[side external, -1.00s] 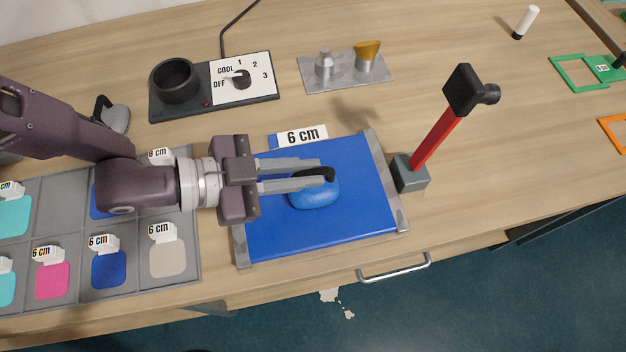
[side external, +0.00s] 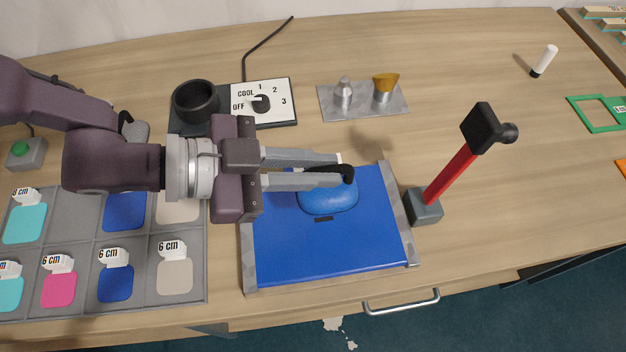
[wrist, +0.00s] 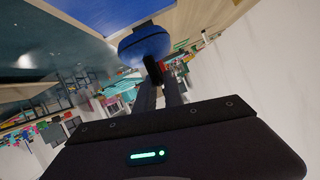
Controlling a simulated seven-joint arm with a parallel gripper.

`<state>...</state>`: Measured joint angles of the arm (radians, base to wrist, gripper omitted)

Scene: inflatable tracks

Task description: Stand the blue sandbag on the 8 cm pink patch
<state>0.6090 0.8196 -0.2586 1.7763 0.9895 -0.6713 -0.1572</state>
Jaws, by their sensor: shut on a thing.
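The blue sandbag (side external: 328,201) has a black loop handle and is over the blue mat (side external: 330,250). My gripper (side external: 343,170) reaches in from the left and is shut on the handle. The sandbag seems raised a little off the mat; a small dark mark shows on the mat just below it. In the wrist view the sandbag (wrist: 145,45) hangs at the fingertips. A pink patch (side external: 58,291) lies in the grey tray (side external: 75,240) at the left; its label seems to read 6 cm. I cannot make out an 8 cm pink patch; my arm hides part of the tray.
A red-handled hammer (side external: 452,177) stands in a grey block right of the mat. A dial panel (side external: 265,103) with a black cup (side external: 196,101) and a metal plate (side external: 362,100) with two pieces are behind. The tray holds several other coloured patches with labels. Open wood lies right.

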